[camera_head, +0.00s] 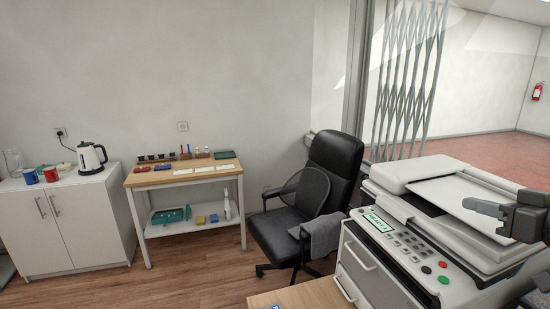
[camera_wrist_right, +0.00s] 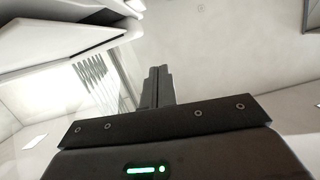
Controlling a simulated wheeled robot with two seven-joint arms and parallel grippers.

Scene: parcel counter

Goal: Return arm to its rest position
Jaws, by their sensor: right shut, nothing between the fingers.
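My right gripper (camera_head: 488,209) comes in from the right edge of the head view, over the top of the white copier (camera_head: 398,234). Its fingers are together and hold nothing. In the right wrist view the shut fingers (camera_wrist_right: 157,87) stand up in front of the dark gripper body, against a pale wall or ceiling. Pale panels, probably of the copier, show at the upper left of that view. I cannot tell whether the gripper touches the copier. My left gripper is not in view.
A black office chair (camera_head: 322,178) with a grey cloth on its armrest stands beside the copier. A wooden-topped table (camera_head: 187,173) and a white cabinet (camera_head: 66,226) with a kettle (camera_head: 90,157) stand at the left. A wooden surface (camera_head: 305,294) shows at the bottom.

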